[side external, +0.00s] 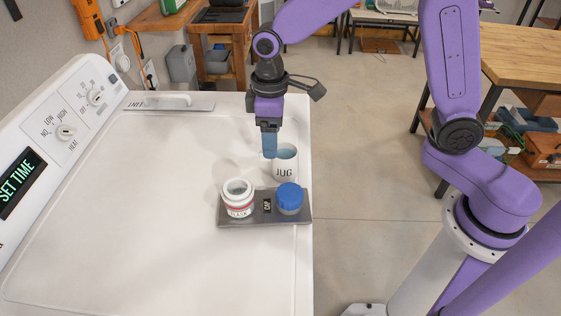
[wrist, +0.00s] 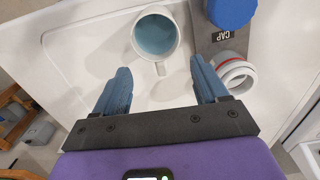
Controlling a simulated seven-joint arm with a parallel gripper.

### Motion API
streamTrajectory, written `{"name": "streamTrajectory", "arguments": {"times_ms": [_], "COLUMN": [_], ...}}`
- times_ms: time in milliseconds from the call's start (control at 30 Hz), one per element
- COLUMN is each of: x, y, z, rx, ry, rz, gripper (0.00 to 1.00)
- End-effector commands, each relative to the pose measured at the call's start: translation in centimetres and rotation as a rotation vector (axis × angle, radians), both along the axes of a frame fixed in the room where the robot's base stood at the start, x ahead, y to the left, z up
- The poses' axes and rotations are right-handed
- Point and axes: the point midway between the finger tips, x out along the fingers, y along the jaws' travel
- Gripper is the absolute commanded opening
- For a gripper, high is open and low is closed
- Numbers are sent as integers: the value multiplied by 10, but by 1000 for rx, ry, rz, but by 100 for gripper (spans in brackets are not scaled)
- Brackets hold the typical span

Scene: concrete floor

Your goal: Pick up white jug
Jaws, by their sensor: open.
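The white jug (side external: 286,166) is a mug-like vessel lettered "JUG", standing upright on the white machine top near its right edge. Its inside looks blue. In the wrist view the jug (wrist: 174,49) is ahead of my gripper, with its handle pointing toward the gap between the fingers. My gripper (side external: 269,152) is beside the jug, on its left in the side view, pointing down. In the wrist view my gripper (wrist: 160,85) is open with two blue fingers apart and nothing between them. Whether a finger touches the jug cannot be told.
A grey tray (side external: 265,221) in front of the jug holds a white jar (side external: 238,200) and a blue cap (side external: 289,197), with a "CAP" label between them. A control panel (side external: 60,125) rises at the left. The machine top (side external: 150,220) is clear left of the tray.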

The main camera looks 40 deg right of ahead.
Motion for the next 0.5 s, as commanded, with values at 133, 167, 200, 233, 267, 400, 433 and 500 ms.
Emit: {"name": "streamTrajectory", "arguments": {"times_ms": [133, 167, 200, 233, 267, 400, 433, 500], "x": [-1, 0, 0, 0, 0, 0, 0, 1], "y": [0, 0, 0, 0, 0, 0, 0, 1], "z": [-24, -27, -30, -32, -33, -41, -43, -53], "rx": [-2, -2, -1, -1, -1, -1, -2, -2], "ry": [4, 4, 1, 1, 1, 1, 2, 4], "rz": [0, -1, -1, -1, -1, 0, 0, 0], "gripper": [73, 73, 73, 73, 73, 73, 73, 73]}}
